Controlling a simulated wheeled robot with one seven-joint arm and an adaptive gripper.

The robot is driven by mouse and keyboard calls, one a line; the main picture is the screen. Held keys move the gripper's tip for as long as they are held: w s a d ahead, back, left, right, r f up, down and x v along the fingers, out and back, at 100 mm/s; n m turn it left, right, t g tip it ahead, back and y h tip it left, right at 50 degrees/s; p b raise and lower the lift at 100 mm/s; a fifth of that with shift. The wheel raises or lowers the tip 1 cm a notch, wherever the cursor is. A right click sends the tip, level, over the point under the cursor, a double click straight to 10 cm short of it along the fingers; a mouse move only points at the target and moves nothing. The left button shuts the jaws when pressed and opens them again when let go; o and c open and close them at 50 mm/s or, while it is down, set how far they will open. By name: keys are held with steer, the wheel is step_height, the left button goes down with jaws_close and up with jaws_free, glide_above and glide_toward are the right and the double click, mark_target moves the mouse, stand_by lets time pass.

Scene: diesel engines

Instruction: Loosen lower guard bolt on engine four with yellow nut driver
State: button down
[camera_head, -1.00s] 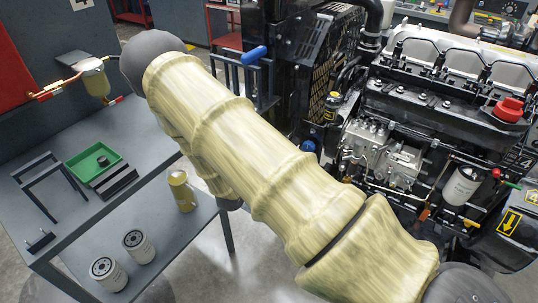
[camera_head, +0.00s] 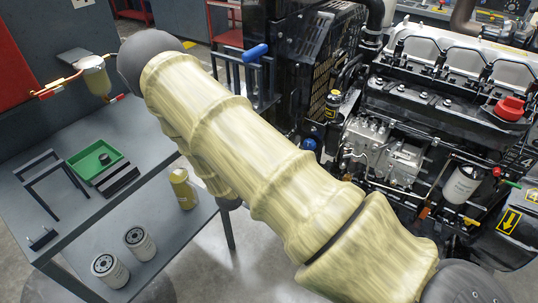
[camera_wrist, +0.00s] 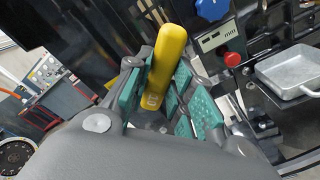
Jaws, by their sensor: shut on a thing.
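In the wrist view my gripper (camera_wrist: 163,98) is shut on the yellow nut driver (camera_wrist: 171,48). Teal finger pads stand around its yellow handle, which points up in the picture. The driver's working end is hidden. My gripper is not visible in the head view, where my sleeved arm crosses the middle. I cannot make out the lower guard bolt in either view.
A grey bench (camera_head: 60,235) at the left carries a green tray (camera_head: 80,166); two white filters (camera_head: 139,243) and a yellow canister (camera_head: 183,190) stand lower. The wrist view shows a metal pan (camera_wrist: 290,72), a red knob (camera_wrist: 232,59) and a blue knob (camera_wrist: 212,9) close by.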

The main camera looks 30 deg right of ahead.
steer(key=shift+s+a, duration=0.15)
steer(key=shift+a, duration=0.2)
steer(key=p+v, duration=0.2)
steer(key=v, duration=0.5)
stand_by(0.5)
steer(key=shift+f, duration=0.1)
